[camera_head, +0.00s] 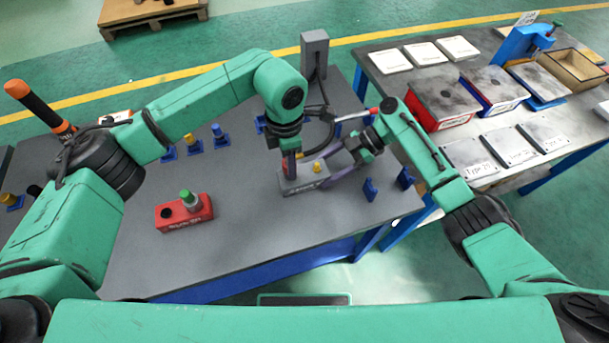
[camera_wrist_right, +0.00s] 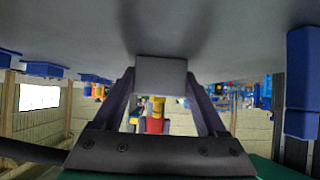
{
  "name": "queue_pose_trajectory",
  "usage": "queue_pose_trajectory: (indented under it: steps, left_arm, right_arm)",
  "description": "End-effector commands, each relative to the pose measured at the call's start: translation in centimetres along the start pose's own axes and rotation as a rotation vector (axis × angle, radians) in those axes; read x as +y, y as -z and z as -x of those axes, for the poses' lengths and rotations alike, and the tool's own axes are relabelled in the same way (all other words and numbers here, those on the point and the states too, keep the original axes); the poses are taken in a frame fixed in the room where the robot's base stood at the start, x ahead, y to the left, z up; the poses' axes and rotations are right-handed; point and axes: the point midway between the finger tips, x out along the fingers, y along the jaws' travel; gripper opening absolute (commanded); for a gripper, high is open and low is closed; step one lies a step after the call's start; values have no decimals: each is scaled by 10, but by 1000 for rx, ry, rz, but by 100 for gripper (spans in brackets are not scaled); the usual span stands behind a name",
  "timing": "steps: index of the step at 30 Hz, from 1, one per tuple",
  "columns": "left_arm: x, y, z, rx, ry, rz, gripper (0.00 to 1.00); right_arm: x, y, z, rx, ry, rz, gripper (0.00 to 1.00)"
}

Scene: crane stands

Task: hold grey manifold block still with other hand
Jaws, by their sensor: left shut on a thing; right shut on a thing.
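The grey manifold block (camera_head: 308,184) lies on the grey table with a yellow-topped fitting (camera_head: 319,166) standing upright on its right part. My right gripper (camera_head: 335,170) reaches it from the right and is shut on its right end. In the right wrist view, its two fingers flank the block's grey end face (camera_wrist_right: 160,75). My left gripper (camera_head: 291,160) points straight down over the block's left part. It is shut on a slim, dark reddish part that meets the block's top; its fingers hide most of this part. A red patch (camera_wrist_right: 155,125) shows beyond the block in the wrist view.
A red block (camera_head: 184,213) with a green-topped fitting stands on the left of the table (camera_head: 240,245). Blue holders (camera_head: 370,189) stand close to the right gripper. A grey post (camera_head: 315,55) rises behind. A second table (camera_head: 385,60) with boxes and plates is at right.

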Motion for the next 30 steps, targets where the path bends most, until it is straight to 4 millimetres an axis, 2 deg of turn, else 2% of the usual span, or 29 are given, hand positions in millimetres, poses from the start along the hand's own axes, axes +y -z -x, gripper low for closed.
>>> queue_pose_trajectory:
  steps: [17, 30]
  left_arm:
    - [0, 1, 0, 4, 1, 1, 0]
    - [0, 0, 11, 2, 0, 1, 0]
  right_arm:
    - [0, 0, 1, 0, -1, 0, 0]
    - [0, 0, 1, -1, -1, -1, 0]
